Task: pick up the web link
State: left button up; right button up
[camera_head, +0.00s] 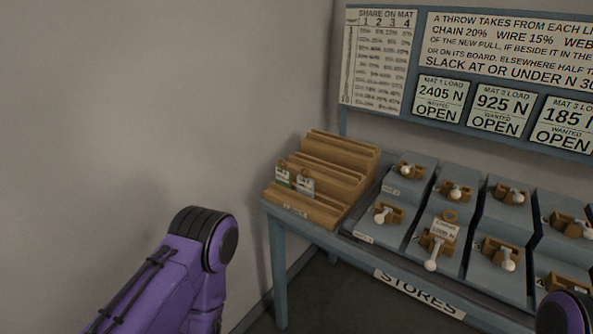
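I cannot make out which thing is the web link. Two small cards or tagged pieces, one (283,176) at left and one (306,185) beside it, stand in a stepped wooden rack (340,178); their print is too small to read. Another tagged piece (445,231) with a ring on top sits at a wooden block on the sloped blue-grey stand; its label is not clearly legible. Neither gripper is in view. Only a purple link of my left arm shows at lower left, and a purple part of mine at the lower right edge.
The rack stands at the left end of a blue table (277,250) with a "STORES" sign (420,293). To its right are several sloped boards with wooden blocks and white-knobbed levers (430,264). Behind hangs a board of load signs (441,100). A grey wall lies at left.

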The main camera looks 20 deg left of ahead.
aim_at(284, 175)
jog(key=i, duration=0.45)
jog(key=u, duration=0.75)
